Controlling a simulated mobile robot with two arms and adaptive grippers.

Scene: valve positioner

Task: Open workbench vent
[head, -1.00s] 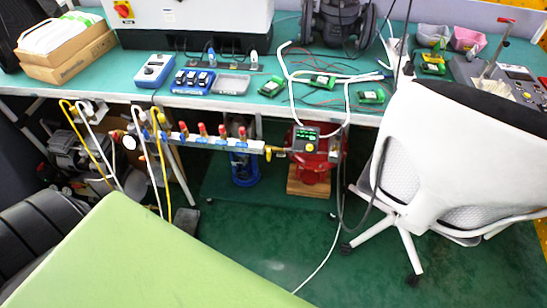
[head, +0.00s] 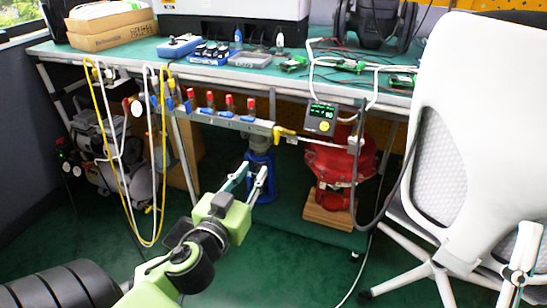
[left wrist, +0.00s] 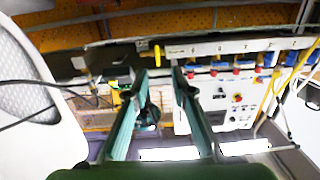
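Under the bench front runs a pale manifold (head: 235,123) with several red-topped, blue-handled valves. At its right end is a valve with a yellow handle (head: 284,131); a yellow handle (left wrist: 157,52) also shows in the left wrist view, beyond the fingertips. Which valve is the vent is not marked legibly. My left gripper (head: 254,169) is open and empty, below and left of the yellow handle and in front of the blue stand. In the left wrist view its fingers (left wrist: 159,76) are apart with nothing between them.
A positioner with a lit display (head: 321,118) sits above a red actuator (head: 340,162) on a wooden block. A white chair (head: 470,130) blocks the right. Yellow and white hoses (head: 107,165) hang at the left. Green floor is free in front.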

